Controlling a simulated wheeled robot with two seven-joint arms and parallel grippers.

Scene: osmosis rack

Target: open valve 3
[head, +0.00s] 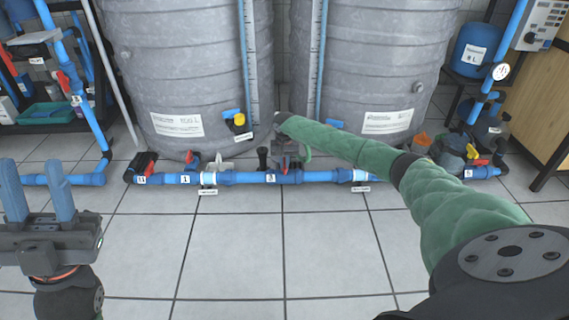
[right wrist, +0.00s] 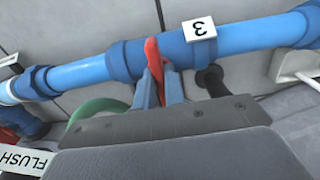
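The valve marked 3 is on the blue floor pipe; its label (head: 270,178) shows in the head view and the label (right wrist: 199,29) in the right wrist view. Its red handle (right wrist: 153,54) points out from the pipe, roughly crosswise to it. My right gripper (right wrist: 161,78) has its two blue fingers close together on either side of the handle, shut on it. In the head view my right gripper (head: 285,160) is at the pipe and hides most of the valve. My left gripper (head: 38,190) is open and empty at the left, fingers pointing up.
Two grey tanks (head: 180,65) (head: 370,60) stand behind the pipe. Valve 1 (head: 186,179) and its neighbours sit left along the pipe; the label 5 (head: 468,173) is at the right. A black knob (right wrist: 211,80) stands beside valve 3. The tiled floor (head: 280,240) in front is clear.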

